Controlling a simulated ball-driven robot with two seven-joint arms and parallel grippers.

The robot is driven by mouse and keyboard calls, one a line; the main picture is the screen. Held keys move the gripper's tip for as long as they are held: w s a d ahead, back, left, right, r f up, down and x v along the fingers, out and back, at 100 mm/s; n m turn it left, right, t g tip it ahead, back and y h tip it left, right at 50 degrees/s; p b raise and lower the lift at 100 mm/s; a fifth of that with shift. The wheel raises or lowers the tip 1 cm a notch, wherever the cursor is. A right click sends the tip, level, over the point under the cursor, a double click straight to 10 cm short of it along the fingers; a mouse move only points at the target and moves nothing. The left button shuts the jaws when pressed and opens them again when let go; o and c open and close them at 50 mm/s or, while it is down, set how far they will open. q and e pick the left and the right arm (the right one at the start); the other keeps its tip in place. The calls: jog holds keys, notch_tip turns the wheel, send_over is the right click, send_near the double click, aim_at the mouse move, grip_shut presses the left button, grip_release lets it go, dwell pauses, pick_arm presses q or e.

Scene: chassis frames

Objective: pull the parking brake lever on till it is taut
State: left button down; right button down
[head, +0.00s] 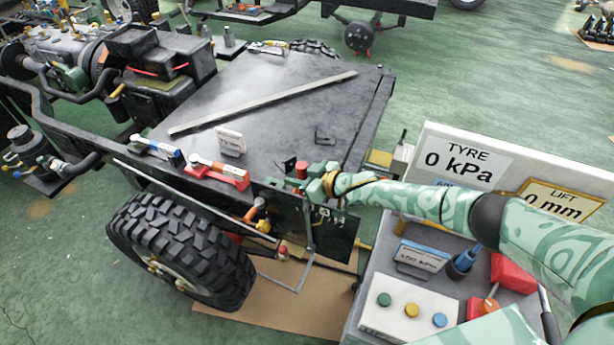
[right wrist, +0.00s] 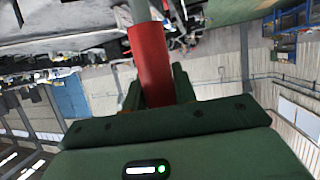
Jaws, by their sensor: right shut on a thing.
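The parking brake lever shows a red grip (head: 302,167) at the right edge of the chassis deck in the head view. In the right wrist view the red grip (right wrist: 150,62) sits between the green fingers, with a grey rod going on from its far end. My right gripper (head: 314,180) is shut on this grip, and its arm comes in from the right. The fingers hide part of the grip, and the lever's base is hard to make out. I cannot tell how taut the brake cable is. My left gripper is not in view.
A black deck (head: 280,95) with a loose metal bar (head: 260,103) lies behind the lever. A big tyre (head: 180,250) stands at the left.

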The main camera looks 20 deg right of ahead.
jog(key=c, duration=1.1)
grip_release()
jog(key=shift+d, duration=0.1)
jog(key=p+v, duration=0.3)
jog(key=v, duration=1.3)
jog(key=shift+s+d, duration=0.1)
jog(key=shift+d, duration=0.05)
